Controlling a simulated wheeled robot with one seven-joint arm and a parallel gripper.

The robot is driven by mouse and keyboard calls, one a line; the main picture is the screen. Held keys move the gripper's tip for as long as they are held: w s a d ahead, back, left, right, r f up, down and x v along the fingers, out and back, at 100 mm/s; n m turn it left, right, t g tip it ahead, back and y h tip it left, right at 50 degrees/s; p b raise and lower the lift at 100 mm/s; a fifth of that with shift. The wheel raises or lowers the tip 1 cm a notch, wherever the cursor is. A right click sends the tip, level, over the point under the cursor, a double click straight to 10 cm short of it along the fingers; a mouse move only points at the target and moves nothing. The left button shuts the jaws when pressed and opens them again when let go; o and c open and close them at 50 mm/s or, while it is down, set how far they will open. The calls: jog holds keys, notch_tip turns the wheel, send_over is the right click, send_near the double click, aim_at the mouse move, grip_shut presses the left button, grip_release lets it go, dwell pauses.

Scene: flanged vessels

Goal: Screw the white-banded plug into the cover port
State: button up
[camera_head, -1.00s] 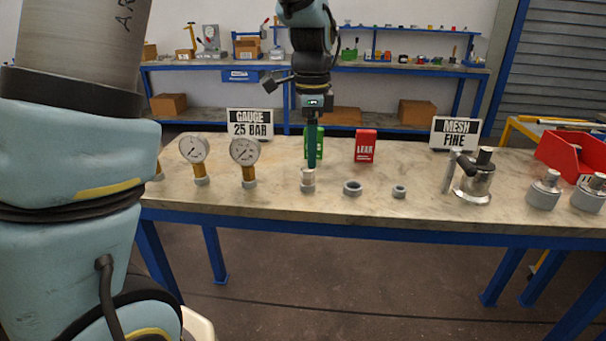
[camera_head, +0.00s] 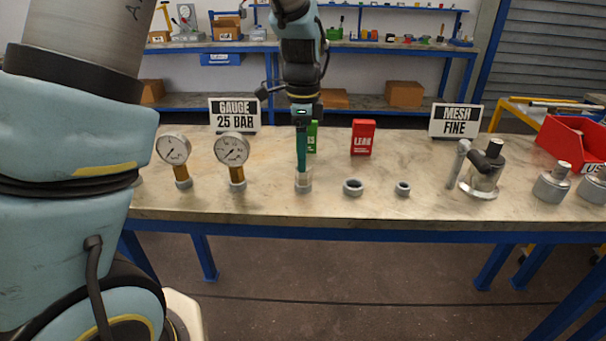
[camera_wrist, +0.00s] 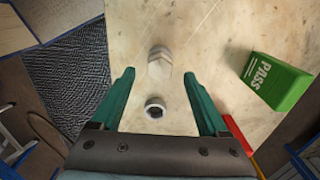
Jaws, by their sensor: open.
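A small upright fitting (camera_head: 304,183), pale above a grey base, stands on the bench below my gripper (camera_head: 302,172). I take it for the white-banded plug; it also shows in the wrist view (camera_wrist: 159,62). My gripper points straight down and is open, its green fingers (camera_wrist: 158,74) on either side of the plug in the wrist view. I cannot tell whether they touch it. A metal vessel (camera_head: 484,181) with a dark handle stands to the right. Which part is the cover port I cannot tell.
Two gauges (camera_head: 232,150) stand left of the plug. A grey ring (camera_head: 353,187) and a smaller ring (camera_head: 402,188) lie to its right. A green PASS box (camera_wrist: 276,82) and red box (camera_head: 363,137) stand behind. Capped cylinders (camera_head: 552,183) and a red bin (camera_head: 572,140) are far right.

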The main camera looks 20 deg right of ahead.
aim_at(303, 178)
notch_tip(303, 178, down, 5)
jog(key=shift+d+f+p, duration=0.1)
jog(key=shift+p, duration=0.65)
jog(key=shift+c, duration=0.3)
grip_shut()
